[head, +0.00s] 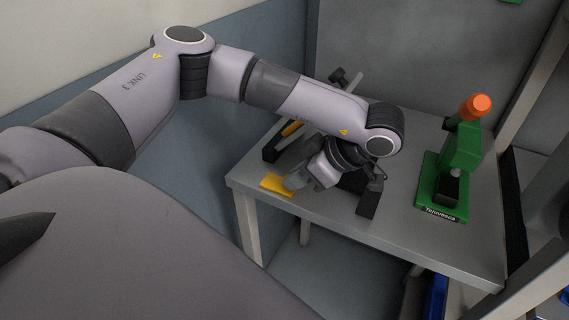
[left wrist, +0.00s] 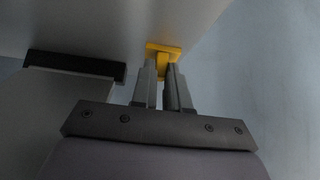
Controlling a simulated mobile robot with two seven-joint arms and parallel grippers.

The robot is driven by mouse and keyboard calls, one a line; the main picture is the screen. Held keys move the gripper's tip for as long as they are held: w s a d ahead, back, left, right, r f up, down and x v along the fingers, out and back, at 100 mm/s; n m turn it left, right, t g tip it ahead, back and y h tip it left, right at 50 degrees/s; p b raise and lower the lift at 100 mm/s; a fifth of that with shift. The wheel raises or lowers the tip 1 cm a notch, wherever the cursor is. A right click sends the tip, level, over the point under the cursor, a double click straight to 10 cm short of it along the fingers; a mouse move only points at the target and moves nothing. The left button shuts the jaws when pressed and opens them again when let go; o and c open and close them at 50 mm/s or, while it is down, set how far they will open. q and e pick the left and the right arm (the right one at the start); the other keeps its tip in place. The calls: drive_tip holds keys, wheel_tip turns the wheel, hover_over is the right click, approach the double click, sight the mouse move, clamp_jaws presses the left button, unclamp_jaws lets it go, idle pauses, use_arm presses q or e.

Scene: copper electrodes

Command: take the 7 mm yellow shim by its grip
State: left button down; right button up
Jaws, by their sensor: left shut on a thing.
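The yellow shim (head: 277,185) is at the near left edge of the grey table in the head view. Its flat plate shows there beside the fingertips of my left gripper (head: 292,183). In the left wrist view the yellow shim (left wrist: 164,47) is at the tips of the two fingers, and the left gripper (left wrist: 160,75) is shut on its narrow grip. The fingers hide part of that grip. I cannot tell whether the shim touches the table. My right gripper is not in view.
A green press (head: 455,165) with an orange knob stands on the right of the grey table (head: 410,232). A dark bar (left wrist: 75,65) lies left of the fingers in the left wrist view.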

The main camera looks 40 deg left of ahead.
use_arm(q)
drive_tip(key=shift+r+p, duration=1.05)
drive_tip(key=shift+r, duration=0.4)
drive_tip(key=shift+r+p, duration=1)
drive_tip(key=shift+r, duration=0.1)
drive_tip(key=shift+f, duration=0.1)
